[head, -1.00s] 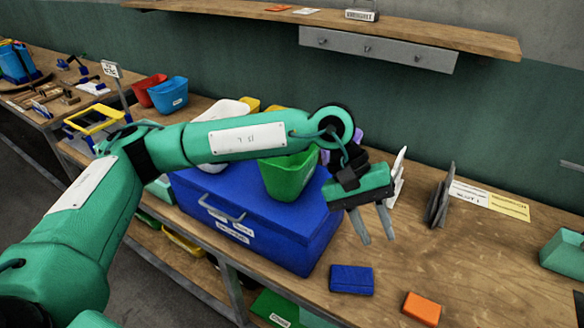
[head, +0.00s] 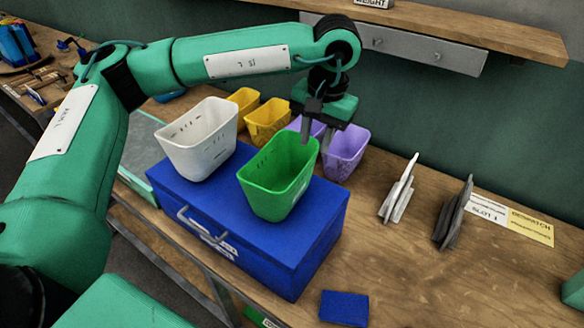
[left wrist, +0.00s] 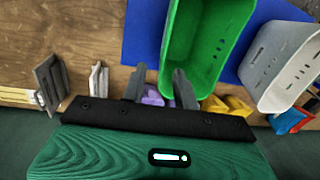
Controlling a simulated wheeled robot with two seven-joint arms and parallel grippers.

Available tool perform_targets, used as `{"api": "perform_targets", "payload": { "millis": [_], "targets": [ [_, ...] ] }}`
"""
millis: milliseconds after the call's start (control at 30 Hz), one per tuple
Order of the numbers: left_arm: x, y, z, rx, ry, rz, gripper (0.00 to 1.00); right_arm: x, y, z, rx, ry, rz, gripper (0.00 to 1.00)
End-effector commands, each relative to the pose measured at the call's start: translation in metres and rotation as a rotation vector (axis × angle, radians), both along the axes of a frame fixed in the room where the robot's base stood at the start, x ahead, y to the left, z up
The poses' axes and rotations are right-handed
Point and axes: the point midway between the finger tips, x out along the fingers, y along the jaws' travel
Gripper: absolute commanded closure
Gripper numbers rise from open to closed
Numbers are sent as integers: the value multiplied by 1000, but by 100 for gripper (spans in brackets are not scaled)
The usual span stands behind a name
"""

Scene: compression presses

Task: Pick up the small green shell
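The small green shell (head: 277,183) is an open-topped green bin standing upright on the blue box (head: 235,220) in the head view. It also shows in the left wrist view (left wrist: 200,45), opening toward the camera. My left gripper (head: 316,138) is at the shell's far right rim, pointing down. In the left wrist view its two fingers (left wrist: 157,72) are apart, one in front of the shell's inside and one outside its wall. Nothing is clamped between them. Whether a finger touches the wall cannot be told. My right gripper is not in view.
A white bin (head: 200,142) stands left of the green shell on the blue box. Yellow bins (head: 267,120) and purple bins (head: 346,153) stand behind. Grey plates (head: 453,212) and white plates (head: 398,190) stand upright at right. The bench front right is mostly clear.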

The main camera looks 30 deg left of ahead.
Motion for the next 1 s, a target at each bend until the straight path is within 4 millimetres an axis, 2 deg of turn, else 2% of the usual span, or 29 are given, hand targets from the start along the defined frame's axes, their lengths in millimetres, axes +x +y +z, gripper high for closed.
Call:
{"api": "perform_targets", "payload": {
  "millis": [167,400,467,567,800,1000],
  "targets": [
    [0,4,-11,7,4,0,70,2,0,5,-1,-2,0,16],
    [-1,10,-57,5,4,-1,70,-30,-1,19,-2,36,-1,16],
    [-1,11,-67,5,5,1,70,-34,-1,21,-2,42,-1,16],
    [0,12,-78,5,2,0,70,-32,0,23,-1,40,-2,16],
    [-2,17,-91,5,3,0,70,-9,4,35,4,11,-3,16],
    [-4,25,-116,4,3,-1,70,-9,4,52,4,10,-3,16]
  ]
}}
